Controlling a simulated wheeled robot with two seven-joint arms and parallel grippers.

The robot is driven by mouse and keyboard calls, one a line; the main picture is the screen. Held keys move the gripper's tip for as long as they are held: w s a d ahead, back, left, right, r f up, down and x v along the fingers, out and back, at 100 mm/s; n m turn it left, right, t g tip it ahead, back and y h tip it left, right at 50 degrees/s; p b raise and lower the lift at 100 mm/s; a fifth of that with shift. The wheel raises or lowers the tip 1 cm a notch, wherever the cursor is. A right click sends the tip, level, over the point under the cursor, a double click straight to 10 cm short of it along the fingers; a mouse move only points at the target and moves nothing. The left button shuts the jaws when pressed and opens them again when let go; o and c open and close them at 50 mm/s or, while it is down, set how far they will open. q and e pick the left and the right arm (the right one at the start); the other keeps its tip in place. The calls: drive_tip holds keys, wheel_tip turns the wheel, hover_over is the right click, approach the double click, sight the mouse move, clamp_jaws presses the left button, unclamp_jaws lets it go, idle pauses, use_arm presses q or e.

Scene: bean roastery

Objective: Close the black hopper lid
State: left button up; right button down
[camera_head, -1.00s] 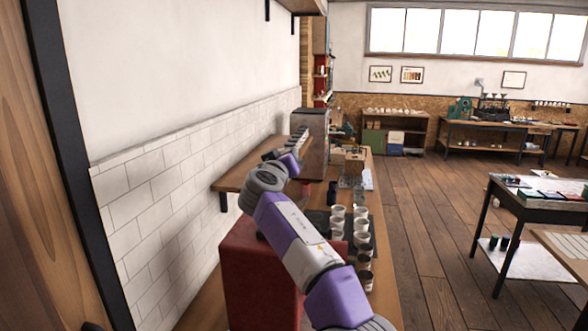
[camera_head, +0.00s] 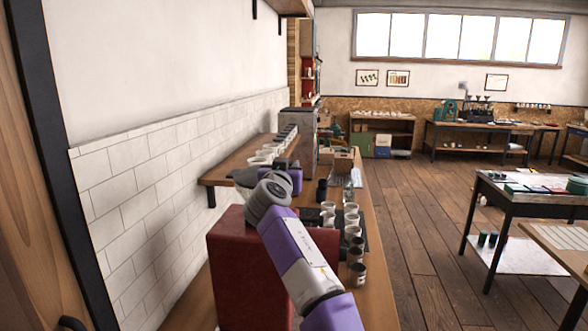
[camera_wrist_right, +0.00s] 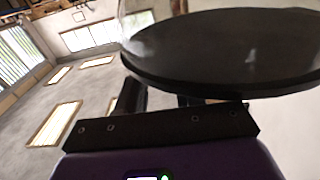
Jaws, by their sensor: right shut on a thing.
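The black hopper lid (camera_wrist_right: 225,50) is a wide, dark round disc, large and close in the right wrist view. Part of a clear curved surface shows beside it. My right gripper (camera_wrist_right: 158,98) is at the lid's near edge, its fingers partly hidden under the disc, and is shut on the lid. In the head view my right arm reaches over a red machine body (camera_head: 235,265), and its wrist hides the fingertips. A dark grey shape shows just left of that wrist; I cannot tell whether it is the lid or the hopper. My left gripper is not in view.
White and dark cups (camera_head: 351,220) stand on a dark mat right of the red machine. A wooden shelf (camera_head: 222,172) with cups runs along the tiled wall (camera_head: 150,190) on the left. A tall grey machine (camera_head: 299,135) stands behind.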

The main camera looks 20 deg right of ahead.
drive_tip(key=shift+f, duration=0.2)
drive_tip(key=c, duration=0.8)
unclamp_jaws()
drive_tip(key=shift+r, duration=0.1)
drive_tip(key=shift+o, duration=0.2)
drive_tip(key=shift+s, duration=0.1)
drive_tip(key=shift+s+a+b, duration=0.3)
drive_tip(key=shift+s+b, duration=0.2)
drive_tip(key=shift+b, duration=0.2)
drive_tip(key=b+v, duration=0.3)
drive_tip(key=v, duration=0.3)
drive_tip(key=shift+b, duration=0.4)
drive_tip(key=shift+s, duration=0.1)
